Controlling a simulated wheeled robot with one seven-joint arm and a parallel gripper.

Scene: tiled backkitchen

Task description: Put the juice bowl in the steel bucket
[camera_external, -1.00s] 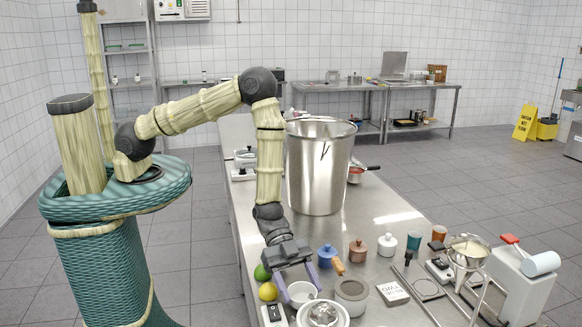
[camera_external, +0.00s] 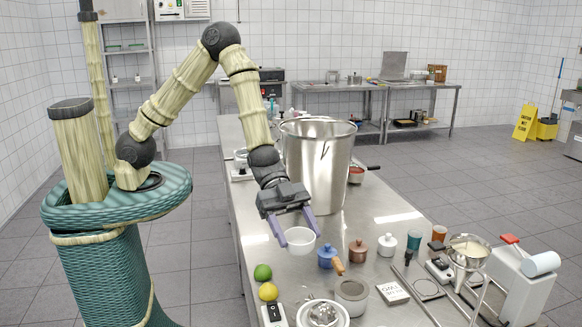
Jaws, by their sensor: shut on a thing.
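My gripper (camera_external: 300,237) is shut on a small white bowl (camera_external: 300,241), holding it by its rim between the two purple fingers. The bowl hangs upright above the steel table, in front of the bucket. The bowl's contents cannot be made out. The tall steel bucket (camera_external: 318,165) stands upright on the table behind the gripper, with its open rim facing up. The bowl is outside the bucket and well below its rim. The inside of the bucket is mostly hidden.
A blue pot (camera_external: 326,257), a brown pot (camera_external: 358,252) and a white pot (camera_external: 387,245) stand right of the bowl. A lime (camera_external: 262,272) and a lemon (camera_external: 268,292) lie near the table's left edge. A red-filled pan (camera_external: 357,174) is beside the bucket.

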